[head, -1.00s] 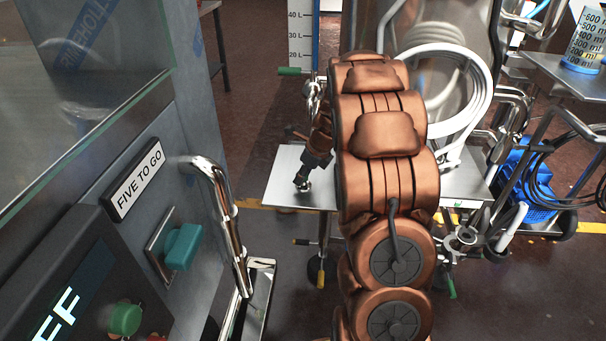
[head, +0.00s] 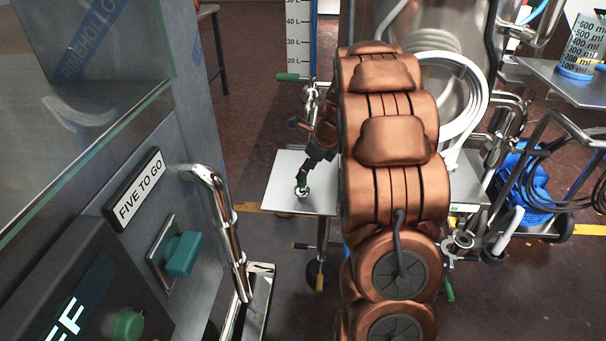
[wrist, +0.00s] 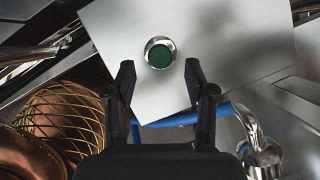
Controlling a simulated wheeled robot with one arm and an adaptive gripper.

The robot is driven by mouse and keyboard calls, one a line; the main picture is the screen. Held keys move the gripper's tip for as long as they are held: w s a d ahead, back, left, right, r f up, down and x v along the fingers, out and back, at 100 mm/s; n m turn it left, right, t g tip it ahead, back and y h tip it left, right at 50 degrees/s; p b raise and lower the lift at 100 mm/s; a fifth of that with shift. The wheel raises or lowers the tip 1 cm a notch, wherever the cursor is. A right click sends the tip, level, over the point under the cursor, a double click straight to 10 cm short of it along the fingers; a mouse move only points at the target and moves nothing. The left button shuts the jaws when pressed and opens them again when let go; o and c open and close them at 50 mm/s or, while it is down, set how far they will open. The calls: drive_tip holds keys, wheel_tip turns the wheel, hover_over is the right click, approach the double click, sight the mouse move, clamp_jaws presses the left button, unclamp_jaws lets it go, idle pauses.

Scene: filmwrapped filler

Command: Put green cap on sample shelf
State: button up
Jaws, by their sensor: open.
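The green cap (wrist: 160,56) shows in the wrist view as a dark green round top inside a shiny silver ring. It appears upright on the flat steel shelf (wrist: 225,45). In the head view the cap (head: 303,183) is a small green and silver piece on the shelf (head: 280,199), left of my arm. My gripper (wrist: 159,75) is open, its two black fingers apart with nothing between the tips. The cap shows just beyond the fingertips. In the head view my gripper (head: 309,168) is small and dark, just above the cap; any contact is hard to tell.
A grey machine with a teal knob (head: 183,253) and chrome handle (head: 220,215) stands close on the left. Coiled white hose (head: 470,95) and piping are behind my arm. A blue basket (head: 530,185) and cart are at right. Shelf around the cap is clear.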

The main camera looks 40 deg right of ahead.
drive_tip(key=p+v, duration=0.1)
drive_tip(key=v, duration=0.6)
drive_tip(key=s+a+n+g, duration=0.2)
drive_tip(key=s+a+n, duration=0.5)
drive_tip(key=a, duration=0.3)
drive_tip(key=s+a+n+g, duration=0.2)
drive_tip(key=s+a+n, duration=0.55)
drive_tip(key=a, duration=0.25)
drive_tip(key=s+a+n+g+h, duration=0.1)
drive_tip(key=s+a+n+g, duration=0.1)
drive_tip(key=s+n, duration=0.6)
drive_tip(key=s+a+n+g, duration=0.2)
drive_tip(key=s+a+n, duration=0.2)
drive_tip(key=s+n, duration=0.4)
drive_tip(key=s, duration=0.5)
drive_tip(key=shift+a+f+h, duration=0.15)
drive_tip(key=shift+a+h, duration=0.2)
drive_tip(key=shift+h, duration=0.05)
wheel_tip(320, 180, up, 33)
drive_tip(key=w+t+p, duration=0.1)
drive_tip(key=t+p, duration=0.1)
drive_tip(key=p, duration=2.9)
drive_tip(key=shift+w, duration=0.3)
